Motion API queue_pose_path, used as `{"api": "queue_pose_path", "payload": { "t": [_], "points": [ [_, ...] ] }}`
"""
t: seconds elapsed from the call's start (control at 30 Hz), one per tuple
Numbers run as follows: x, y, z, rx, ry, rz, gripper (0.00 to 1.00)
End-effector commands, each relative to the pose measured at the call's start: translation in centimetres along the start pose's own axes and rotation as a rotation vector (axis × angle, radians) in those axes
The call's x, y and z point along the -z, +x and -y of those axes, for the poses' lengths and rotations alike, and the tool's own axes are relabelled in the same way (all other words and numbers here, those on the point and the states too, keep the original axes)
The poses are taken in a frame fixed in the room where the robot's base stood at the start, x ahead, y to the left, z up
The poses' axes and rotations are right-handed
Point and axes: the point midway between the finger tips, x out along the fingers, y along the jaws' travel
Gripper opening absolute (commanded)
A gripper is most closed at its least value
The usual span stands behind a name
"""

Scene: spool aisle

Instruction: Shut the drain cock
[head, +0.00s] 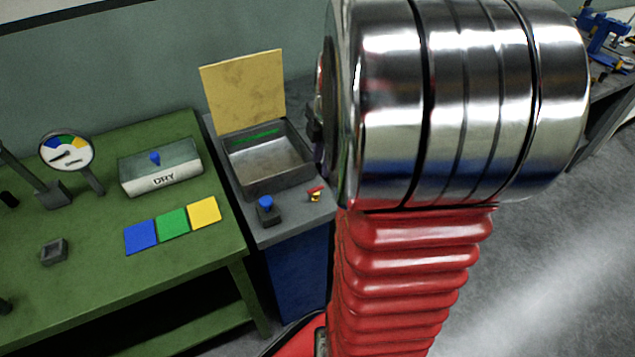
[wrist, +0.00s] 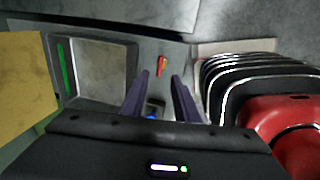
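The drain cock (head: 315,194) is a small yellow body with a red lever on the front ledge of the grey sink unit, right of a blue knob. It also shows in the wrist view (wrist: 162,66), beyond my fingertips. I cannot tell from its lever how far it is turned. My gripper (wrist: 160,77) is open, with two dark fingers apart and nothing visible held between them. The cock appears in line with the gap, but I cannot tell the distance. In the head view my arm hides most of the gripper.
The grey basin (head: 268,165) has a raised yellow lid (head: 243,90) behind it. The blue knob (head: 266,204) stands left of the cock. The green bench (head: 80,270) at left holds a gauge (head: 66,150), a box marked DRY (head: 160,168) and coloured tiles (head: 173,224).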

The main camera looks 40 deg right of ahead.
Motion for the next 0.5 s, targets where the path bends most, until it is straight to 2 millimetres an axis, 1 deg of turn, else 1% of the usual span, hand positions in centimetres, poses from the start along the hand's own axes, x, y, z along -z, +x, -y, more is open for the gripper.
{"api": "queue_pose_path", "payload": {
  "t": [0.03,0.1,0.5],
  "points": [
    [0.1,0.9,0.1,0.004,0.000,-0.002,0.28],
    [0.1,2.0,0.1,0.004,0.000,-0.002,0.28],
    [0.0,7.8,0.1,0.004,0.000,-0.001,0.28]
  ]
}}
